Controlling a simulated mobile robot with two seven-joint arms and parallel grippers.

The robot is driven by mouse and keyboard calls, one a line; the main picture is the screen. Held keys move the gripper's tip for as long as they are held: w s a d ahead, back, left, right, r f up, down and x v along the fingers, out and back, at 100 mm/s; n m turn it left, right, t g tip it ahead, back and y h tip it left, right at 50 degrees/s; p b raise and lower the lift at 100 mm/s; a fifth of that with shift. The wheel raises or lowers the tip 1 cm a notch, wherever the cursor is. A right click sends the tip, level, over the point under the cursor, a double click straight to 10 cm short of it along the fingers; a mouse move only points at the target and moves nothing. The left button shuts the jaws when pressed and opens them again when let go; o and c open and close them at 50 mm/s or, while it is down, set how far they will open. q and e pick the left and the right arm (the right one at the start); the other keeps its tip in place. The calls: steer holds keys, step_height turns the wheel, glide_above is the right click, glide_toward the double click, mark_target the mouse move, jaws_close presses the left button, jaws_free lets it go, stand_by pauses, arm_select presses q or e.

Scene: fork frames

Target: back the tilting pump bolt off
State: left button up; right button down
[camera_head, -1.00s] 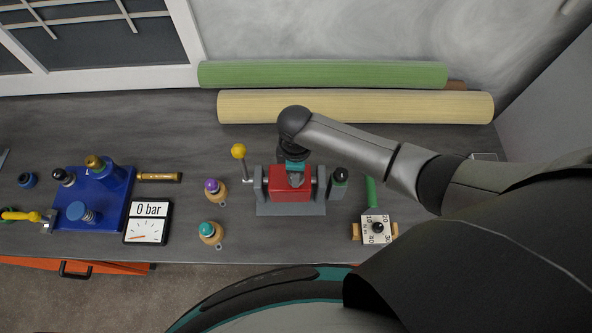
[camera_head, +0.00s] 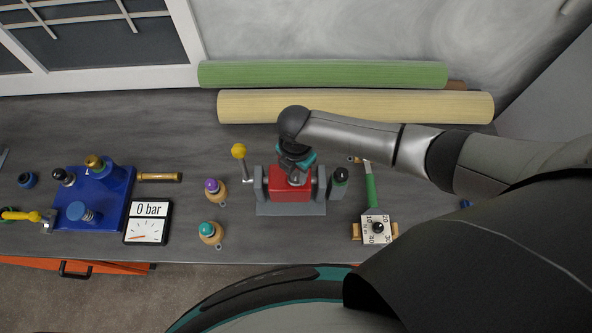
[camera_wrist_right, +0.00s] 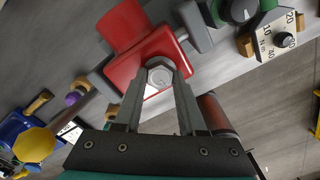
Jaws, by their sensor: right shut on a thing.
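The red pump block (camera_head: 291,194) sits between the uprights of a grey stand (camera_head: 290,210) at the middle of the bench. In the right wrist view the bolt (camera_wrist_right: 160,74) is a grey hexagonal head on the red block (camera_wrist_right: 146,50). My right gripper (camera_wrist_right: 158,84) is shut on the bolt head, one finger on each side. In the head view my right gripper (camera_head: 295,178) comes down from above and hides the bolt. My left gripper is not in view.
Left of the stand are a yellow-knobbed lever (camera_head: 239,152), purple-topped (camera_head: 212,186) and teal-topped (camera_head: 208,229) pieces, a gauge reading 0 bar (camera_head: 148,222) and a blue unit (camera_head: 82,200). Right is a green-handled tool with a dial (camera_head: 372,192). Rolls (camera_head: 350,107) lie behind.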

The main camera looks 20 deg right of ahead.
mark_target(296, 176)
steer(key=n, duration=0.5)
steer(key=shift+s+d+f, duration=0.1)
steer(key=shift+s+f, duration=0.1)
steer(key=shift+n, duration=0.3)
steer(key=shift+c, duration=2.4)
jaws_free()
steer(key=shift+w+r, duration=0.1)
steer(key=shift+w, duration=0.1)
steer(key=shift+r, duration=0.1)
steer(key=shift+r, duration=0.6)
step_height(296, 176, up, 14)
